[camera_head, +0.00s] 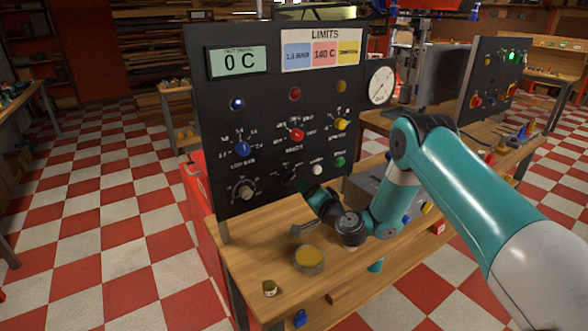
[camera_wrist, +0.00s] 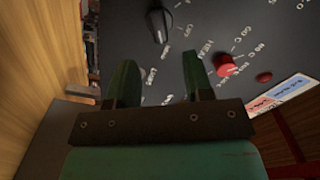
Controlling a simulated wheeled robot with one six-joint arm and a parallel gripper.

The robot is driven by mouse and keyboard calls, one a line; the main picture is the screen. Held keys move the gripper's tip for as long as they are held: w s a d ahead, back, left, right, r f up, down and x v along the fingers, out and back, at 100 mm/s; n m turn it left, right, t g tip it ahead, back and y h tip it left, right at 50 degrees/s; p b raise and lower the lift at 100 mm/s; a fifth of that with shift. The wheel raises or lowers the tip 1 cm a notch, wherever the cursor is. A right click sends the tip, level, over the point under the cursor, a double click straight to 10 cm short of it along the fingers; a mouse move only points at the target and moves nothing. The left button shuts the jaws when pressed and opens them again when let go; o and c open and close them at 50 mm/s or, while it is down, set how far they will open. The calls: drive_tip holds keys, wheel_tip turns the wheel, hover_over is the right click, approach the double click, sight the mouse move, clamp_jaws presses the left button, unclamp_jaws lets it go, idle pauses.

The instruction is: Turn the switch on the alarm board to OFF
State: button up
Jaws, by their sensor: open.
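A black upright board (camera_head: 215,130) stands on the wooden table, with a display reading 0 C and a LIMITS sign. I cannot read the word alarm on it. A black rotary switch (camera_head: 288,175) with small labels around it sits low on the board. It shows larger in the wrist view (camera_wrist: 158,25), at the top centre; I cannot read its setting surely. My gripper (camera_head: 318,197) is close to the board's lower right, partly hidden by my wrist. In the wrist view my gripper (camera_wrist: 158,62) is open and empty, its green fingers apart from the switch.
A red knob (camera_head: 297,134), blue knob (camera_head: 243,149), yellow knob (camera_head: 341,124), grey knob (camera_head: 244,190), white button (camera_head: 317,170) and green button (camera_head: 340,161) surround the switch. A round tin (camera_head: 309,259) stands on the table front. Another black panel (camera_head: 490,85) is at right.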

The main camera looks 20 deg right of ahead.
sight(292, 179)
drive_tip(key=p+x, duration=0.2)
drive_tip(key=x, duration=0.5)
drive_tip(key=shift+w+f, duration=0.1)
drive_tip(key=shift+c, duration=0.5)
clamp_jaws()
